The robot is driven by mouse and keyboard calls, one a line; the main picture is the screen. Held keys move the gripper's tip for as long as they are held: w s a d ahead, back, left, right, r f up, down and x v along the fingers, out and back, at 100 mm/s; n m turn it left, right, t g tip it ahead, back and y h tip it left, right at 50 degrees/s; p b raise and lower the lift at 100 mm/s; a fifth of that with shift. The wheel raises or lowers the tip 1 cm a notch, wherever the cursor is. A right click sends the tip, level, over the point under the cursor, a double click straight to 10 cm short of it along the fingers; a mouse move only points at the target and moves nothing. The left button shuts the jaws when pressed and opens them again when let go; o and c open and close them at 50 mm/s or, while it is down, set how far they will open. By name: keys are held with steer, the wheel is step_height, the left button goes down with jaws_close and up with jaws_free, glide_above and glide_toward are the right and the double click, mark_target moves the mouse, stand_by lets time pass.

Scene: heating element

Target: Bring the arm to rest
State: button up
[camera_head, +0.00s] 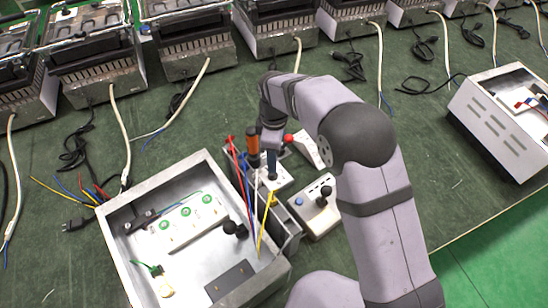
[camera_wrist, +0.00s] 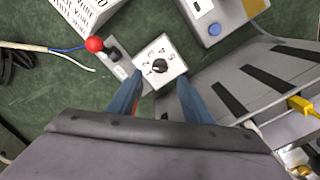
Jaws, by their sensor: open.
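My gripper (camera_head: 271,160) points down over the middle of the bench in the head view, with my arm coming in from the lower right. In the wrist view my gripper (camera_wrist: 158,80) shows two blue fingers standing apart, with nothing held between them. A white dial box (camera_wrist: 165,48) with a black knob (camera_wrist: 159,66) lies just beyond the fingertips. The dial box also shows below the gripper in the head view (camera_head: 277,182). I cannot tell the exact height of the fingers above it.
An open metal housing (camera_head: 118,240) with terminals stands at the lower left. A tool holder (camera_head: 287,228) and a joystick box (camera_head: 312,222) crowd the gripper. A red-knobbed lever (camera_wrist: 95,44) is close by. Appliances line the back; another housing (camera_head: 490,120) stands right. Green bench between is mostly clear.

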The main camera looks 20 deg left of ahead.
stand_by(0.3)
steer(key=s+d+r+m+p, duration=0.1)
steer(key=d+r+m+p, duration=0.2)
steer(key=d+r+m, duration=0.55)
steer(key=s+d+r+m+p, duration=0.1)
steer(key=d+r+m+p, duration=0.25)
steer(key=d, duration=1.05)
steer(key=s+d+r+m+p, duration=0.4)
steer(key=s+d+m, duration=0.4)
steer(key=s+d, duration=0.4)
steer(key=shift+s+d+r+m, duration=0.2)
steer(key=shift+s+d+m, duration=0.05)
steer(key=shift+d+m, duration=0.2)
